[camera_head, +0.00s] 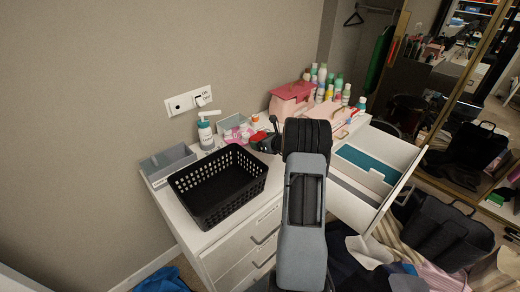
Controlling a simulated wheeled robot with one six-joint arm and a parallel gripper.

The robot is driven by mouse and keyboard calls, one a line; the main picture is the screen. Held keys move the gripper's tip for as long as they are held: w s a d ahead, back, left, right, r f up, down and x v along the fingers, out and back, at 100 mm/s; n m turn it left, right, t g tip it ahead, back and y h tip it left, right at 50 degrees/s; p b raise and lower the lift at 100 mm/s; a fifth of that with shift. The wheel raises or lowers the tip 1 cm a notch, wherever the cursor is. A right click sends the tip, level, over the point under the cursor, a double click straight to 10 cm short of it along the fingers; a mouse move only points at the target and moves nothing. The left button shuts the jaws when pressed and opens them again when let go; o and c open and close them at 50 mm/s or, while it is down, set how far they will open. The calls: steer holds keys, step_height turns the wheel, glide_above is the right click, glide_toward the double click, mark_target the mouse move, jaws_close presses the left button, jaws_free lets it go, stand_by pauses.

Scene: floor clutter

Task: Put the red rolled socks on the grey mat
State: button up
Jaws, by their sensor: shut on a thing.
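The red rolled socks (258,137) show as a small red patch at the back of the white dresser top. My gripper (264,142) is at the socks, dark and partly hidden by its own wrist and my arm. It is shut on the red socks. I cannot tell whether they touch the dresser top. I cannot make out a grey mat for certain.
A black perforated basket (218,185) stands at the front of the dresser, with a grey bin (168,162) and a pump bottle (205,133) beside it. A pink box (292,98) and several bottles stand at the back. An open drawer (372,168) juts out right.

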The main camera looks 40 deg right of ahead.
mark_target(262, 157)
steer(key=shift+f, duration=2.55)
steer(key=shift+f, duration=0.15)
steer(key=shift+f, duration=0.15)
steer(key=o, duration=0.6)
